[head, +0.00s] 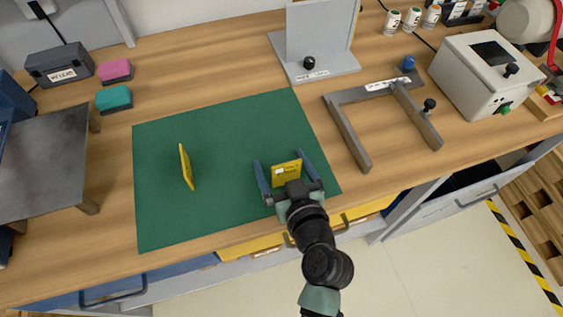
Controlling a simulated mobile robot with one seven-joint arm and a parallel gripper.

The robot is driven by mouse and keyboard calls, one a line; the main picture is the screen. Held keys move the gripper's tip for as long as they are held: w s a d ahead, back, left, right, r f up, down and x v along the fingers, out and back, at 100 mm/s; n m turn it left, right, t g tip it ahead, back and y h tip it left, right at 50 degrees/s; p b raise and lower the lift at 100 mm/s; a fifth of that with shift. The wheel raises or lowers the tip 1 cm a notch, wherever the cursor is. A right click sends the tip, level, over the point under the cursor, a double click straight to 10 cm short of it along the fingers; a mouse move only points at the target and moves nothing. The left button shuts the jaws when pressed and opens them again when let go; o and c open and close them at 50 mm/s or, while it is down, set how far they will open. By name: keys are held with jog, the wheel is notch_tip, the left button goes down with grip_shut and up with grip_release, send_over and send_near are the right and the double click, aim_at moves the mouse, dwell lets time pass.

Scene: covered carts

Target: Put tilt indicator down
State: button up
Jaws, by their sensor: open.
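A small yellow plate with a white patch (286,173) stands on edge near the right side of the green mat (225,130). My gripper (283,170) is over the mat's near right part, its two fingers spread wide on either side of this plate. A gap shows between the plate and each finger. A second thin yellow plate (186,167) stands upright, seen nearly edge-on, on the left half of the mat. I cannot tell for sure which plate is the tilt indicator. The lower edge of the near plate is partly hidden by my gripper.
A grey U-shaped frame (350,132) lies right of the mat, with a grey upright bracket (315,45) behind. A white box (484,75) stands at the far right. A dark raised platform (40,160) is at the left. The mat's middle is clear.

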jog(key=shift+r, duration=0.15)
jog(key=b+v, duration=0.1)
jog(key=v, duration=1.1)
jog(key=w+r+t+h, duration=0.1)
jog(key=w+r+t, duration=0.35)
jog(key=r, duration=0.85)
jog(key=w+r+t+h, duration=0.15)
jog(key=w+r, duration=0.55)
jog(key=r, duration=0.7)
jog(key=s+a+r+m+t+h, duration=0.1)
jog(key=s+r+t, duration=0.2)
jog(key=r, duration=0.9)
jog(key=s+a+r+m+t+h, duration=0.1)
jog(key=s+r+t, duration=0.3)
jog(key=r, duration=0.8)
jog(key=shift+s+a+m+t, duration=0.3)
jog(key=shift+s+a+m, duration=0.15)
jog(key=shift+a+m, duration=0.35)
